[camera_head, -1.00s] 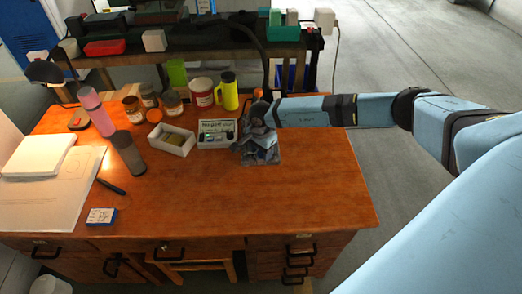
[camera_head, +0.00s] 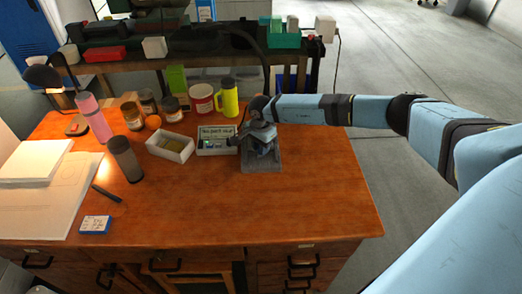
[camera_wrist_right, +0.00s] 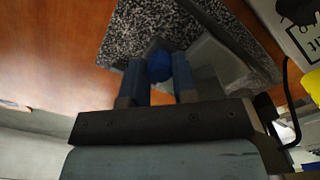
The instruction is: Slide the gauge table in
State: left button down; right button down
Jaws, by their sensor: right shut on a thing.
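The gauge stand's speckled grey granite base (camera_head: 262,165) sits on the wooden desk near its back right part. It also shows in the right wrist view (camera_wrist_right: 135,30), with a smooth grey block (camera_wrist_right: 215,62) on it that I take for the gauge table. My right gripper (camera_wrist_right: 158,70) is shut on a round blue knob (camera_wrist_right: 159,65) beside this block. In the head view the right gripper (camera_head: 260,143) is over the base and hides much of the stand. My left gripper is not in view.
A white display box (camera_head: 216,146) stands just left of the base, with a white tray (camera_head: 170,146) further left. A yellow mug (camera_head: 227,97) and red-white tin (camera_head: 202,98) stand behind. The desk front (camera_head: 260,210) is clear.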

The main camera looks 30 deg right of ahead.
jog(key=c, duration=0.9)
grip_release()
jog(key=shift+r, duration=0.1)
notch_tip(320, 180, up, 14)
jog(key=shift+b, duration=0.3)
jog(key=shift+f, duration=0.2)
